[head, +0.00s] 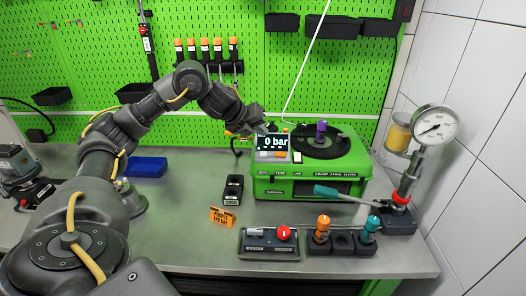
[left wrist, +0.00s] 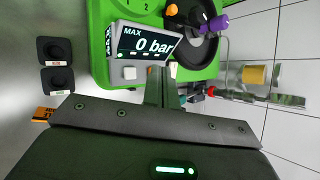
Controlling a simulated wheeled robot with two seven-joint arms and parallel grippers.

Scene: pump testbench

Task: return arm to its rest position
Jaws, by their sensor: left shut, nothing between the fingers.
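My left arm comes in from the left and arches over the bench. Its gripper (head: 258,122) is beside the pressure display (head: 273,142) on top of the green testbench (head: 310,187), partly hidden in the head view. In the left wrist view the gripper (left wrist: 163,76) has its fingers together with nothing visible between them, in front of the lower edge of the display (left wrist: 146,42). The display reads 0 bar. I cannot tell whether the fingers touch the testbench. My right gripper is in neither view.
A pressure gauge (head: 435,124) stands at the right by the tiled wall. A control box with a red knob (head: 284,232), a tool holder (head: 341,243), an orange sign (head: 222,217) and a black device (head: 232,190) are in front. A blue box (head: 147,167) lies behind my left arm.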

